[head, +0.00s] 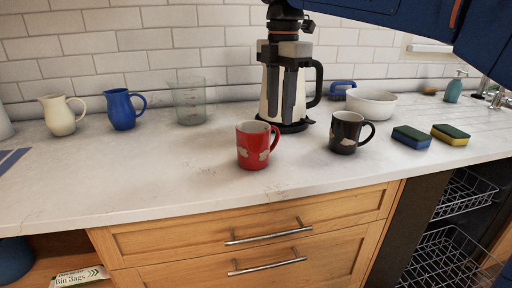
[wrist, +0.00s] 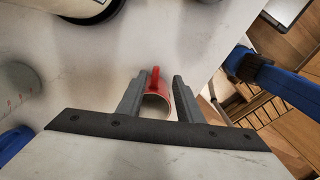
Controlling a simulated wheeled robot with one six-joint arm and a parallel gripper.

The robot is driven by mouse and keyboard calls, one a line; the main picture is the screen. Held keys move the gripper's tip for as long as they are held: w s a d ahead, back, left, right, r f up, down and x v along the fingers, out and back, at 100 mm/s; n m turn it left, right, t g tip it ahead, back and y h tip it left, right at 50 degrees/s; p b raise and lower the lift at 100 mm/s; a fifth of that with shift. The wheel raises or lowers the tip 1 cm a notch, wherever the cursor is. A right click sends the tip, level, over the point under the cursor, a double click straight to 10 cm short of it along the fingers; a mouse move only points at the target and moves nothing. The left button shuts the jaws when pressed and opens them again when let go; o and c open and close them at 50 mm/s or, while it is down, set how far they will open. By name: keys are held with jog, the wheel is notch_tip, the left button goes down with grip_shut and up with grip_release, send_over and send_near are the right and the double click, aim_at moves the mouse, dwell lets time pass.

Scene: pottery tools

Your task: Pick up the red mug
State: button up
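The red mug (head: 253,147) stands upright near the front of the white counter, its handle on the right. It has pale patches on its side. In the wrist view the red mug (wrist: 155,106) shows between the two fingers, its handle pointing to the top of the picture. My gripper (head: 281,118) points down in front of the kettle, above and slightly right of the mug in the head view. In the wrist view my gripper (wrist: 158,77) is open, with a gap on each side of the mug. Nothing is held.
A black mug (head: 347,134) stands to the right, then two sponges (head: 412,136). A cream kettle (head: 267,98) stands behind my gripper. A glass measuring jug (head: 189,103), blue jug (head: 121,109) and cream jug (head: 59,116) stand left.

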aim_at(275, 140)
notch_tip(275, 140, down, 4)
jog(key=shift+f, duration=0.1)
jog(key=shift+w+a+f, duration=0.1)
jog(key=shift+a+f, duration=0.15)
jog(key=shift+f, duration=1.05)
jog(key=shift+w+a+f, duration=0.1)
jog(key=shift+a+f, duration=0.1)
jog(key=shift+f, duration=1.1)
grip_shut()
